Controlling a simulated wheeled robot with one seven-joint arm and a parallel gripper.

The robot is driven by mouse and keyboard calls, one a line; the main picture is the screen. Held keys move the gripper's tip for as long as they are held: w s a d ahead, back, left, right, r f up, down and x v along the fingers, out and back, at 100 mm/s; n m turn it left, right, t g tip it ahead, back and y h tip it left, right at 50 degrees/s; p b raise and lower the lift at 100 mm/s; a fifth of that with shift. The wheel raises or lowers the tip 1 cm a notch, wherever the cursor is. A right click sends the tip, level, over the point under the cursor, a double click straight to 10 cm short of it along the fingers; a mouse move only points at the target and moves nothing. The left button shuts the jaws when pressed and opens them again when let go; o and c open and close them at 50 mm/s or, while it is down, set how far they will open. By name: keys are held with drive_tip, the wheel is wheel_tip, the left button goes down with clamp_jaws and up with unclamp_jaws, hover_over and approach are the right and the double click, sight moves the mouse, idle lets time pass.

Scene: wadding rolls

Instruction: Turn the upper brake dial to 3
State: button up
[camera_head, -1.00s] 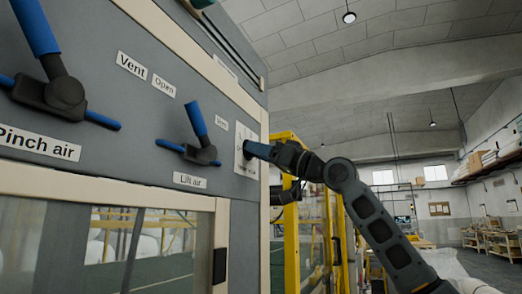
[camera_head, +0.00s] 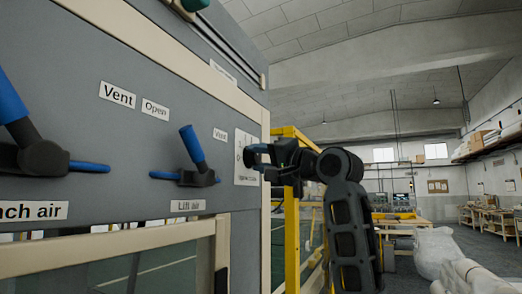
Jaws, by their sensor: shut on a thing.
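A white scale plate (camera_head: 243,176) sits at the right edge of the grey machine panel. Its marks are too small to read. My gripper (camera_head: 254,156) is in front of this plate, reaching in from the right, and is shut on the small brake dial there. The fingers cover most of the dial, so I cannot tell its pointer's position.
To the left on the panel are the blue-handled Lift air lever (camera_head: 193,150) and a larger blue lever (camera_head: 38,155). A yellow frame (camera_head: 291,225) stands behind my arm. Benches (camera_head: 487,217) and open floor lie farther right.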

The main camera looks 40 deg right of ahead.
drive_tip(key=m, duration=0.2)
drive_tip(key=m+g+h, duration=0.1)
drive_tip(key=m, duration=0.1)
drive_tip(key=m+g, duration=0.1)
drive_tip(key=m, duration=0.1)
drive_tip(key=shift+a+r+m, duration=0.1)
drive_tip(key=shift+r+m, duration=0.15)
drive_tip(key=shift+m, duration=0.05)
drive_tip(key=m+g, duration=0.1)
drive_tip(key=m, duration=0.1)
drive_tip(key=m+g, duration=0.1)
drive_tip(key=m, duration=0.1)
drive_tip(key=shift+r+m+g+y, duration=0.15)
drive_tip(key=shift+m+g+y, duration=0.15)
drive_tip(key=shift+m, duration=0.1)
drive_tip(key=o, duration=1.1)
drive_tip(key=shift+c, duration=0.2)
